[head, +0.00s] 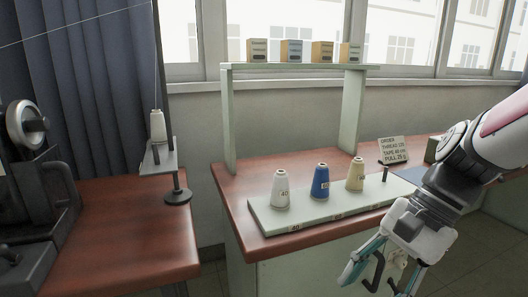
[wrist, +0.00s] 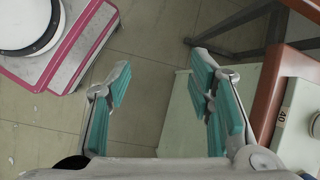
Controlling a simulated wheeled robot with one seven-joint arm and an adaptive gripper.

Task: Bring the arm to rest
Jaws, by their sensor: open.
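My gripper (head: 378,282) hangs at the lower right of the head view, in front of the right table's near edge. Its fingers point downward. In the wrist view my gripper (wrist: 160,95) has its two teal-padded fingers well apart, with nothing between them but tiled floor and part of a pale green panel. My arm (head: 450,185) comes in from the right edge of the head view and bends down over the table's right part.
The right table (head: 240,190) carries a pale board (head: 330,220) with white (head: 281,190), blue (head: 321,182) and cream (head: 355,174) thread cones, and a small sign (head: 393,150). A shelf (head: 295,66) holds boxes. A left table (head: 130,225) bears a machine (head: 30,190).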

